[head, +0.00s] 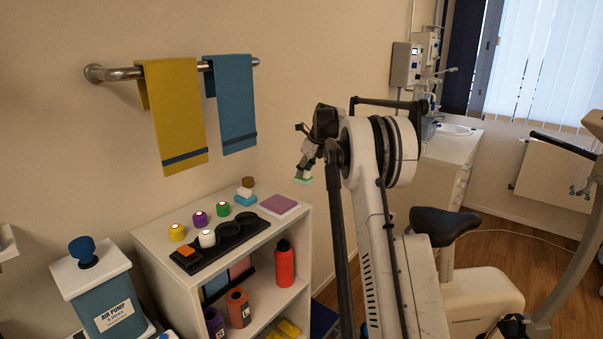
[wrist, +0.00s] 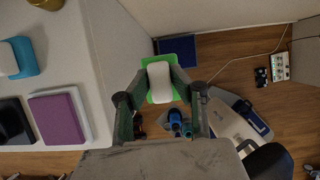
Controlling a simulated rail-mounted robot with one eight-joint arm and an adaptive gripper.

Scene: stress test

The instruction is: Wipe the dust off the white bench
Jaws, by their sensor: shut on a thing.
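My gripper (wrist: 159,90) is shut on a green pad with a white top (wrist: 159,80). Its green underside shows below my gripper in the head view (head: 303,179). My gripper is in the air past the right edge of a white shelf unit (head: 300,215), with floor below it in the wrist view. A white counter (head: 456,152) with a sink stands at the back right. Which of these two is the white bench I cannot tell. I can make out no dust on either.
The shelf top holds several coloured pots, a black tray (head: 240,230), a purple pad (head: 279,206) and a blue block with a white top (head: 245,198). Towels (head: 175,110) hang on a wall rail. An exercise bike (head: 470,290) stands at the right.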

